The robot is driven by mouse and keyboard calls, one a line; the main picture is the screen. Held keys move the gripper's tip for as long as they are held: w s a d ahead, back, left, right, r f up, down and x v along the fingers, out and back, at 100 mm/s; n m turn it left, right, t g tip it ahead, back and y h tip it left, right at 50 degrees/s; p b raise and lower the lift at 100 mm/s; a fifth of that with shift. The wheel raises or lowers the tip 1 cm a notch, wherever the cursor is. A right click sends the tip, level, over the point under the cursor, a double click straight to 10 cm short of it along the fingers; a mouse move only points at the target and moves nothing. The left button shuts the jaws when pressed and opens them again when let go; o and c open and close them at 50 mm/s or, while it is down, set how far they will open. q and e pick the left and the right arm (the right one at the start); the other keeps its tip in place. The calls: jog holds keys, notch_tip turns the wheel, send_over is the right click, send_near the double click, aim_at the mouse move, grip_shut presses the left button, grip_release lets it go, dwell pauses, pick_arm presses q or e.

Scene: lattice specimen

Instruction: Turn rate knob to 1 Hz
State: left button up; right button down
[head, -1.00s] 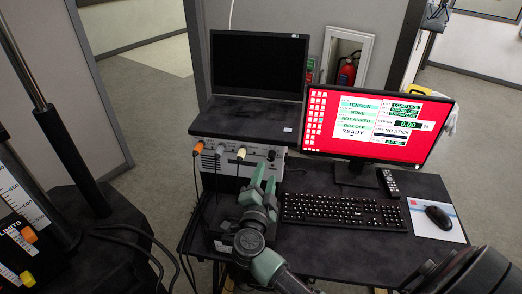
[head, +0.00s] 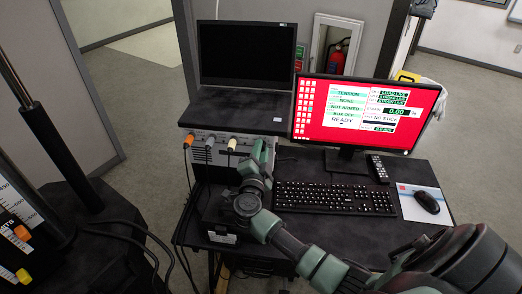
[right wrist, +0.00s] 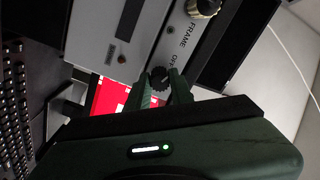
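The control box (head: 207,150) stands under the laptop, with several knobs and plugs on its front panel. My right gripper (head: 262,150) is at the right part of that panel and hides some of it. In the right wrist view a dark round knob (right wrist: 160,80) lies between my two fingers, which stand apart on either side of it. I cannot tell whether they touch it. A pale gold knob (right wrist: 204,7) is farther along the panel, near the printed word FRAME. No rate or Hz label is readable. My left gripper is not in view.
A laptop (head: 247,55) sits on the box, and a monitor (head: 365,112) with a red screen stands to the right. A keyboard (head: 335,198), remote (head: 378,168) and mouse (head: 427,202) are on the table. Cables hang at the left.

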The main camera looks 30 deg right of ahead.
jog(key=shift+f+m, duration=0.1)
jog(key=shift+m, duration=0.3)
jog(key=shift+f+m+b, duration=0.1)
jog(key=shift+m+b, duration=0.8)
jog(key=shift+m, duration=3.1)
jog(key=c, duration=1.2)
grip_release()
jog(key=shift+c, duration=0.2)
jog(key=b+v, duration=0.1)
jog(key=v, duration=0.7)
